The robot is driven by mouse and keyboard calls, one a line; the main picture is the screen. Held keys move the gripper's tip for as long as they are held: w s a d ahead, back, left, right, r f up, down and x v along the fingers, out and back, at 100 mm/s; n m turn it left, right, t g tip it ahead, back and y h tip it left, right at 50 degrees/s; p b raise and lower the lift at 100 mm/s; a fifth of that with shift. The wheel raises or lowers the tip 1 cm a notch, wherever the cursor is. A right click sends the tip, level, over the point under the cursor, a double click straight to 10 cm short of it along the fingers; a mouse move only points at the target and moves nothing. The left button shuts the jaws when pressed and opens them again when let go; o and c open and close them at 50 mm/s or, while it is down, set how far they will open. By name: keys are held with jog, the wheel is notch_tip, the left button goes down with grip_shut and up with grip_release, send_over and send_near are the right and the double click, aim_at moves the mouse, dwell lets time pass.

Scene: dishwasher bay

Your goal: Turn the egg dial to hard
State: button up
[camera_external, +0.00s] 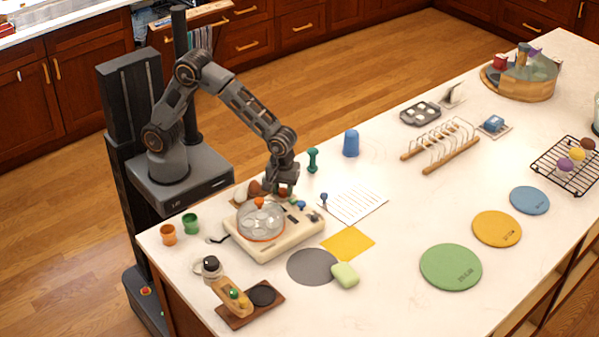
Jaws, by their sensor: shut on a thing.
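The egg cooker (284,238) is a cream base with a clear dome (260,220) topped by an orange knob, standing near the counter's left end. Small coloured controls, one of them blue (302,204), line the back right of its top. My gripper (284,194) points down over the back of the cooker, right behind the dome. It is shut on what looks like the egg dial, which its fingers mostly hide. The dial's marks and pointer are too small to read.
Brown and pale eggs (254,188) sit just left of my gripper. A green egg-timer-shaped piece (312,160) and a blue cup (351,143) stand behind. Orange (168,234) and green (190,224) cups are at left. A white sheet (352,203) lies right.

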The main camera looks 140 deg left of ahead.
jog(key=m+b, duration=0.1)
jog(key=m, duration=0.8)
jog(key=shift+b, duration=0.4)
jog(key=m, duration=0.3)
jog(key=shift+m, duration=0.3)
jog(key=m+b, duration=0.1)
jog(key=m, duration=0.3)
jog(key=shift+m, duration=0.3)
jog(key=m, duration=0.4)
jog(key=shift+m, duration=0.3)
jog(key=m, duration=0.3)
jog(key=shift+m+b, duration=0.3)
jog(key=shift+b, duration=0.05)
jog(key=m, duration=0.4)
jog(key=shift+m, duration=2.3)
